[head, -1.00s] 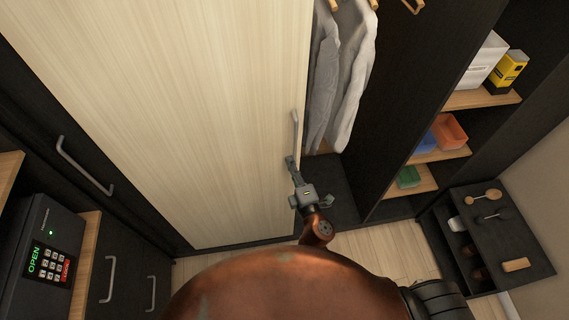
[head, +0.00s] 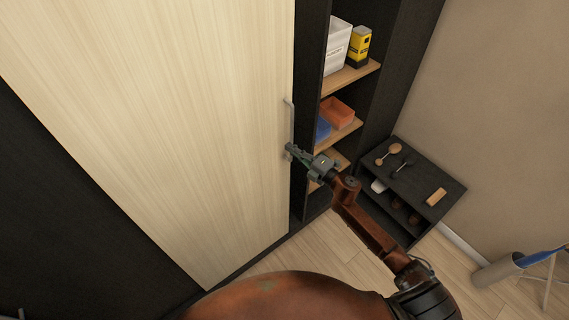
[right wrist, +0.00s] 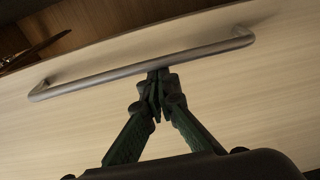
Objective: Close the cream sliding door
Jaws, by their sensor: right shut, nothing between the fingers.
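The cream sliding door (head: 170,110) fills the left and middle of the head view. Its right edge lies beside the dark divider of the shelves, and the hanging clothes are out of sight. A grey bar handle (head: 291,118) stands near that edge. It also shows in the right wrist view (right wrist: 195,56), running across the picture. My right gripper (head: 288,149) is at the lower part of the handle. In the right wrist view its fingertips (right wrist: 157,78) are shut together at the bar, with nothing between them. My left gripper is not in view.
Right of the door are open shelves with a white box (head: 337,45), a yellow-black pack (head: 360,46) and an orange bin (head: 337,112). A low dark rack (head: 437,178) with brushes stands by the wall. Wooden floor (head: 320,262) shows between.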

